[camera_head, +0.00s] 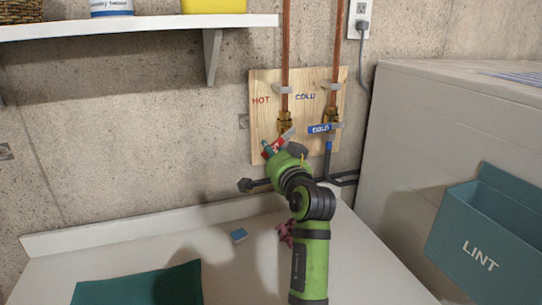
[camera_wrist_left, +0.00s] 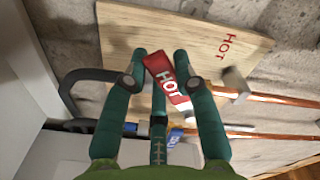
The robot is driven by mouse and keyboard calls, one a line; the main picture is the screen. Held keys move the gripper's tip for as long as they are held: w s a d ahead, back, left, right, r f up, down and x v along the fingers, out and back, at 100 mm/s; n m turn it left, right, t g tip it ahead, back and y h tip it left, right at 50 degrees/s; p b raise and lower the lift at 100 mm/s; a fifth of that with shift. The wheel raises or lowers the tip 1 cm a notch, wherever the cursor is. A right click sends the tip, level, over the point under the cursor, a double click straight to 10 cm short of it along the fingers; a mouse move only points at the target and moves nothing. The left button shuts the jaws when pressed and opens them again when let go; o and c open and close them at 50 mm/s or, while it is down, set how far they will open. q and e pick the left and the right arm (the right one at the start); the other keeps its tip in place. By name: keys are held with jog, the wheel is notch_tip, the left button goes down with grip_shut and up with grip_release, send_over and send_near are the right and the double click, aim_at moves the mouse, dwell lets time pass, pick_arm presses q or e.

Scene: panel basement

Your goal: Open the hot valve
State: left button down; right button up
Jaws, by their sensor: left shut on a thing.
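The hot valve's red handle (camera_head: 277,145), lettered HOT, sits below the left copper pipe on a wooden board (camera_head: 262,118). In the head view it is slanted and partly hidden by my gripper. In the left wrist view the red handle (camera_wrist_left: 168,82) lies between the two green fingers. My left gripper (camera_head: 274,149) is shut on it; its fingertips (camera_wrist_left: 160,58) show on either side of the handle. The brass hot valve body (camera_head: 285,122) shows above the handle. My right gripper is not in view.
The blue cold valve handle (camera_head: 320,128) lies level just to the right. A shelf (camera_head: 150,27) is above left. A white appliance (camera_head: 400,140) with a teal LINT bin (camera_head: 480,255) stands right.

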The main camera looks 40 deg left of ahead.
pick_arm(q)
jog(key=shift+r, duration=0.3)
jog(key=c, duration=1.1)
grip_release()
jog(key=shift+a, duration=0.1)
jog(key=shift+o, duration=0.8)
jog(key=shift+w+a+f, duration=0.15)
jog(key=shift+a+f, duration=0.05)
jog(key=shift+f, duration=0.15)
jog(key=shift+d+r, duration=0.15)
jog(key=shift+r, duration=0.1)
notch_tip(320, 180, up, 10)
jog(key=shift+w+a, duration=0.25)
jog(key=shift+a, duration=0.05)
jog(key=shift+r, duration=0.1)
jog(key=f+h, duration=0.1)
jog(key=f, duration=0.1)
jog(key=f+g, duration=0.1)
jog(key=f, duration=0.1)
jog(key=f+g+h, duration=0.1)
jog(key=f, duration=0.2)
jog(key=shift+s+d+f+h, duration=0.1)
jog(key=shift+s+d+h, duration=0.1)
jog(key=shift+s+h, duration=0.1)
jog(key=s+d, duration=0.4)
jog(key=d, duration=0.3)
jog(key=shift+d+f+p, duration=0.35)
jog(key=shift+p, duration=0.1)
